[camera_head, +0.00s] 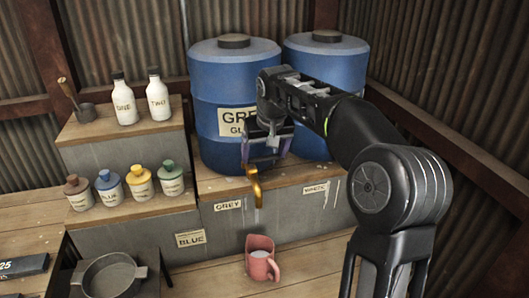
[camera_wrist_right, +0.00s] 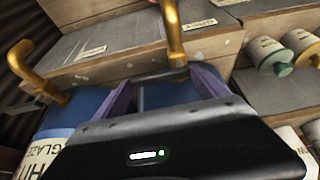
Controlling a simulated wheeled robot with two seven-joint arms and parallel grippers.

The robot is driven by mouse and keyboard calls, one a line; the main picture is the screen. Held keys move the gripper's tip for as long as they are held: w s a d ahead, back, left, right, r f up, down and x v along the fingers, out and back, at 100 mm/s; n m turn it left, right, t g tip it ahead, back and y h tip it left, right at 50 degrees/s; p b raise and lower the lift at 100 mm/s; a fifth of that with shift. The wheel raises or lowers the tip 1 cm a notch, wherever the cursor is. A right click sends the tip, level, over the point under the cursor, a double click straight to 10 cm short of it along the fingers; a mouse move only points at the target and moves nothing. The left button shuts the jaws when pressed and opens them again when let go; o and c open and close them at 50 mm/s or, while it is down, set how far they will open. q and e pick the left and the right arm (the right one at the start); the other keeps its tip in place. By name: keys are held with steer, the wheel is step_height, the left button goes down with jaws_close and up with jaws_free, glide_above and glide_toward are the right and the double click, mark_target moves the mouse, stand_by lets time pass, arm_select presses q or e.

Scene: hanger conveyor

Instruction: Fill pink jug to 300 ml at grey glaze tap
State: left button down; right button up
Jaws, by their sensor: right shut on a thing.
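The pink jug (camera_head: 262,266) stands upright on the wooden ledge, its handle to the right. Something pale grey shows inside it; I cannot read a level. The brass grey glaze tap (camera_head: 255,184) is above the jug, in front of the barrel with a label starting "GRE" (camera_head: 238,122). A thin grey stream (camera_head: 258,219) shows below its spout. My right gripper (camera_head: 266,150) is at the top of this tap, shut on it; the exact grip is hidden. In the right wrist view the tap (camera_wrist_right: 172,28) shows between the purple fingers (camera_wrist_right: 165,92). My left gripper is not in view.
A second blue barrel (camera_head: 325,55) stands right, partly behind my right arm. Several glaze bottles (camera_head: 139,184) line the left shelf, with two white bottles (camera_head: 158,97) and a ladle (camera_head: 85,112) above. A dark pan (camera_head: 112,274) is at lower left. The ledge left of the jug is clear.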

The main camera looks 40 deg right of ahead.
steer(key=c, duration=0.3)
steer(key=shift+s+a+m+h+b, duration=0.15)
steer(key=shift+m+h+b, duration=0.1)
steer(key=shift+m, duration=0.35)
steer(key=shift+s+a+m+h+b, duration=0.15)
steer(key=shift+m+h+b, duration=0.1)
steer(key=shift+m, duration=0.35)
steer(key=shift+c, duration=0.2)
steer(key=shift+s+a+m+g, duration=0.1)
steer(key=shift+m+g, duration=0.2)
steer(key=shift+m, duration=0.4)
steer(key=o, duration=2)
steer(key=shift+c, duration=0.2)
steer(key=v, duration=0.7)
steer(key=shift+a+r+b, duration=0.25)
steer(key=shift+r+b, duration=0.1)
steer(key=shift+b, duration=0.05)
steer(key=shift+s, duration=0.15)
